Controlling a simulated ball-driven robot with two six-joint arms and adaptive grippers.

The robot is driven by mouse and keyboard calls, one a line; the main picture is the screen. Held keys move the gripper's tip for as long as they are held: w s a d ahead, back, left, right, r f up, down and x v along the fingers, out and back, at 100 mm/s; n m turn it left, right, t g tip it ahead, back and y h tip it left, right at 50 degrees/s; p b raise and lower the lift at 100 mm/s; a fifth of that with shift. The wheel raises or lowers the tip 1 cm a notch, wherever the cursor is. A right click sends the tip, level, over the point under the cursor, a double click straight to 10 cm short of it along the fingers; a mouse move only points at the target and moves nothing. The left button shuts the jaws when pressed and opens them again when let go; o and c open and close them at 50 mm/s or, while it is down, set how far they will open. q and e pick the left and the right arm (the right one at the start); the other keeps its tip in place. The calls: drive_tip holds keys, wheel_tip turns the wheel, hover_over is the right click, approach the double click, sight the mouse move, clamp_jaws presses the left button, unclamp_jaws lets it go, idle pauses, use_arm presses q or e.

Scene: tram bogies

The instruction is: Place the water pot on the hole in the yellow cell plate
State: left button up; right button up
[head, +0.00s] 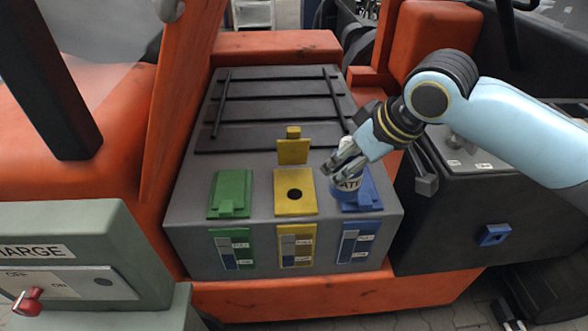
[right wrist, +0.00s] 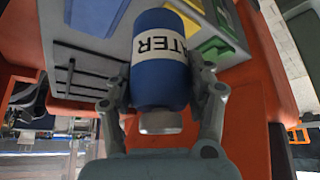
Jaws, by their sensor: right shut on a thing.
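The water pot is a blue pot with a white band lettered in black; in the head view (head: 347,184) it is partly hidden by my fingers, and in the right wrist view (right wrist: 160,75) it fills the middle. My right gripper (head: 343,168) is shut on the pot, with one finger on each side of it. The pot is over or in front of the blue cell plate (head: 368,190); its height above the plate is hard to tell. The yellow cell plate (head: 295,205) has a dark round hole (head: 294,194) and lies left of the pot. My left gripper is not in view.
A yellow flap (head: 292,151) stands up behind the yellow plate. A green cell plate (head: 230,192) lies to the left. Level gauges (head: 296,247) line the grey box's front. A grey-green charge box (head: 62,262) stands at lower left, orange bodywork around.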

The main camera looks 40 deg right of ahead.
drive_tip(key=a+r, duration=0.1)
drive_tip(key=a+r+p, duration=0.1)
drive_tip(key=shift+a+m+p, duration=0.3)
drive_tip(key=w, duration=0.1)
hover_over(294, 194)
wheel_tip(294, 194, down, 7)
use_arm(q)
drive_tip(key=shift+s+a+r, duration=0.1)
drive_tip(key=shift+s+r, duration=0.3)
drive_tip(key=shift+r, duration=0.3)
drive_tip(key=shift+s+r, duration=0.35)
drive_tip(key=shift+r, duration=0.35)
use_arm(e)
drive_tip(key=shift+f, duration=2.15)
drive_tip(key=shift+f, duration=0.15)
drive_tip(key=o, duration=1.3)
drive_tip(key=shift+c, duration=0.2)
